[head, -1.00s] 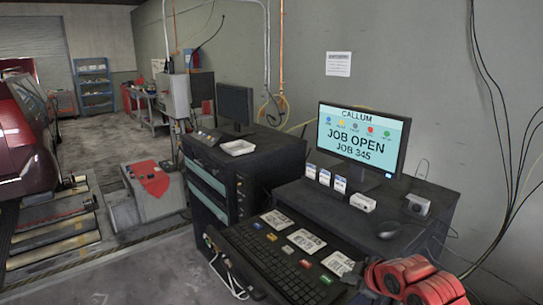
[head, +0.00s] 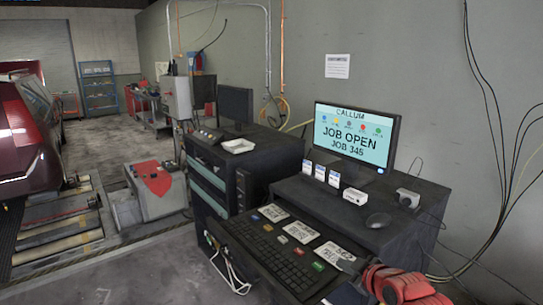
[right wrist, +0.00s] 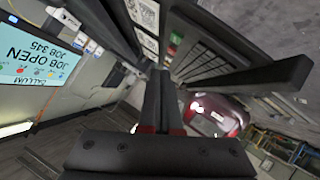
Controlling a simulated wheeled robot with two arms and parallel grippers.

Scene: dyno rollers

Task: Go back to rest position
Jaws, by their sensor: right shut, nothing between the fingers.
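My right arm shows at the lower right corner of the head view, with red and black links, beside the front right of the keyboard tray. In the right wrist view the two dark fingers (right wrist: 161,98) are together and hold nothing. My left gripper is in neither view. The monitor (head: 355,137) reads "JOB OPEN JOB 345"; it also shows upside down in the right wrist view (right wrist: 38,52).
A black keyboard tray (head: 262,243) with printed cards and coloured keys juts out from the desk (head: 385,232). A mouse (head: 378,220) and small boxes stand on the desk. A dark cabinet (head: 222,190) is left of it. A red car (head: 35,145) stands at far left.

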